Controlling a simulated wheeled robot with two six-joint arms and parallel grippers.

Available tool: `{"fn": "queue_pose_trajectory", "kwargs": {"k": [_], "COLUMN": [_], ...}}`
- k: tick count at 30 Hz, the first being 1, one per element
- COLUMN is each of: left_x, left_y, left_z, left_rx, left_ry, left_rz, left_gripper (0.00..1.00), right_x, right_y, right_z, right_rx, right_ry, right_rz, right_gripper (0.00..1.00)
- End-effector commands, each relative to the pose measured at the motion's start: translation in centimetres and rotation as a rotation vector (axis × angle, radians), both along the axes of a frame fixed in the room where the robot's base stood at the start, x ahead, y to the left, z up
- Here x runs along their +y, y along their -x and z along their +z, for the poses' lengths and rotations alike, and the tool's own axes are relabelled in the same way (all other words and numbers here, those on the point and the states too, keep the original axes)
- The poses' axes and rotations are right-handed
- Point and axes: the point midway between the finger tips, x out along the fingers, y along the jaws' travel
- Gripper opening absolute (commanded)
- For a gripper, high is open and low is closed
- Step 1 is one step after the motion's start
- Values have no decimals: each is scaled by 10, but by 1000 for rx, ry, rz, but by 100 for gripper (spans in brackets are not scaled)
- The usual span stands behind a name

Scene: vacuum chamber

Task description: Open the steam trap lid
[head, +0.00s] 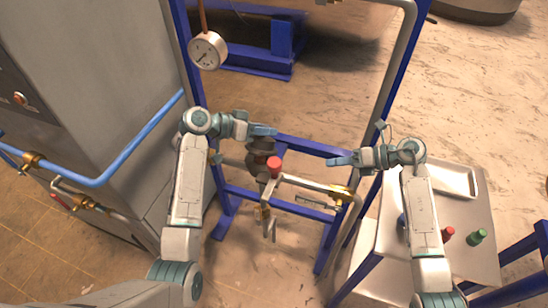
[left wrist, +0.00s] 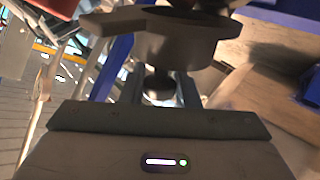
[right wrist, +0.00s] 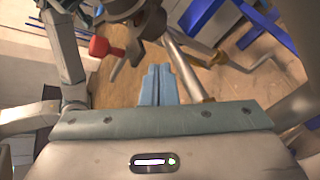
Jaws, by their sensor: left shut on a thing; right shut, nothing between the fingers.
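The dark steam trap (head: 258,165) sits on the pipework inside the blue frame, below my left gripper (head: 268,131). In the left wrist view, a broad dark lid-like part (left wrist: 160,38) lies across the top. A narrow dark stem (left wrist: 158,85) joins it and stands between the fingers of my left gripper (left wrist: 160,92), which is shut on it. Whether the lid is raised is hidden. My right gripper (head: 335,160) is shut and empty, right of the trap and apart from it. The right wrist view shows its fingers (right wrist: 158,85) together, with the trap (right wrist: 120,8) beyond.
A red knob (head: 274,163) sits close beside the trap. Pale pipe (head: 310,185) and a brass fitting (head: 341,194) run to its right. A pressure gauge (head: 208,51) hangs above left. A metal cart (head: 465,215) with red and green items stands at right.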

Motion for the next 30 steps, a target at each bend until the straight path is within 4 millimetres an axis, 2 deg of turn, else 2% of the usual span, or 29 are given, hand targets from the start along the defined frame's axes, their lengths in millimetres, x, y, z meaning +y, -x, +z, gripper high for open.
{"fn": "queue_pose_trajectory", "kwargs": {"k": [1, 3, 6, 13, 24, 30], "left_x": [0, 0, 0, 0, 0, 0], "left_y": [0, 0, 0, 0, 0, 0], "left_z": [-1, -1, -1, -1, -1, -1], "left_rx": [1, 1, 1, 1, 1, 1], "left_ry": [0, 0, 0, 0, 0, 0], "left_rz": [0, 0, 0, 0, 0, 0], "left_gripper": [0, 0, 0, 0, 0, 0], "right_x": [20, 40, 61, 85, 145, 167], "right_y": [-1, -1, 0, 0, -7, -10], "right_z": [5, 12, 19, 24, 8, 1], "right_rx": [-61, -142, -231, -311, -309, -310], "right_ry": [-30, -59, -90, -117, -118, -117], "right_rz": [44, 96, 148, 189, 188, 188], "right_gripper": [0, 0, 0, 0, 0, 0]}}
